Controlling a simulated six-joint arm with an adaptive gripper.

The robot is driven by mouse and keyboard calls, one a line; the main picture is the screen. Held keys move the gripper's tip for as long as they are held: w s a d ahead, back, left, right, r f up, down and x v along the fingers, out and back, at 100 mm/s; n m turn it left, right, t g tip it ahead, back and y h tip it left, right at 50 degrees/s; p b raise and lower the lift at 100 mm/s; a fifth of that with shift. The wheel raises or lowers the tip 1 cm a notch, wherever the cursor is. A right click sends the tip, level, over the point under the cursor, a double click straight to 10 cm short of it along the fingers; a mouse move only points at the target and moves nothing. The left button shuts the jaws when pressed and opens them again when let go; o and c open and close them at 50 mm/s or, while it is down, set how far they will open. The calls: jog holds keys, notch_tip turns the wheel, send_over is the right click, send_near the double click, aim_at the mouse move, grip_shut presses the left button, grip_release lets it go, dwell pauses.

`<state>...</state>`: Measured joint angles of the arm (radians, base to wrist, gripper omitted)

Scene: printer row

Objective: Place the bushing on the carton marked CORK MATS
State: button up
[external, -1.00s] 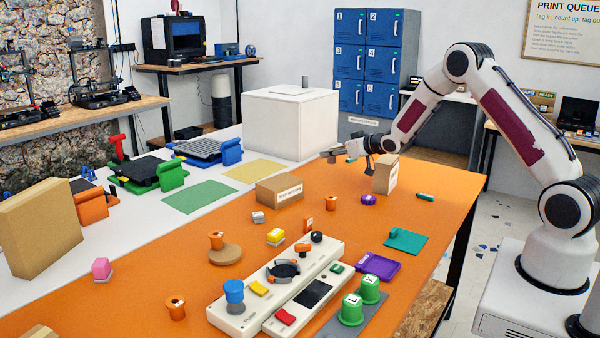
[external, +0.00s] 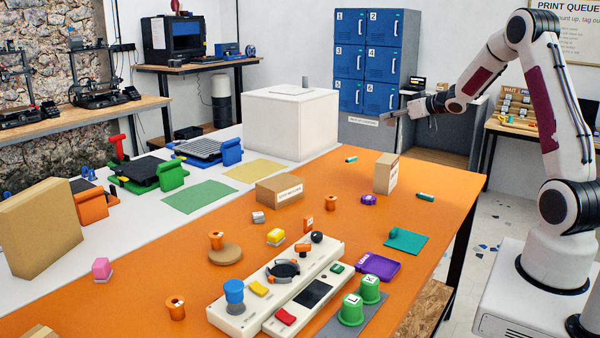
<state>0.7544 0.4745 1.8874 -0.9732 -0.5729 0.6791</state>
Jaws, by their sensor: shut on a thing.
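My gripper (external: 388,116) is raised well above the far right part of the orange table, in front of the blue lockers. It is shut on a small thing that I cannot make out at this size. A low brown carton (external: 279,191) with a white label lies mid-table, and an upright brown carton (external: 384,173) with a side label stands farther right, below my gripper. I cannot read either label for certain. Small orange ring-like parts stand at the centre (external: 331,203), on a round cork disc (external: 216,240) and at the front left (external: 175,308). I cannot tell which thing is the bushing.
A large white box (external: 290,125) stands at the back, left of my gripper. A small teal piece (external: 351,159) lies near the far edge, another (external: 425,197) at the right. A cream console (external: 275,285) fills the front middle. The table around the upright carton is mostly clear.

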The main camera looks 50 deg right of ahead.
jog(key=shift+s+a+f, duration=0.2)
jog(key=shift+a+f, duration=0.5)
jog(key=shift+a, duration=0.15)
send_over(387, 158)
jog(key=shift+d+f, duration=0.15)
jog(key=shift+f, duration=3)
jog(key=shift+f, duration=1.85)
jog(key=shift+f, duration=0.15)
jog(key=o, duration=1.2)
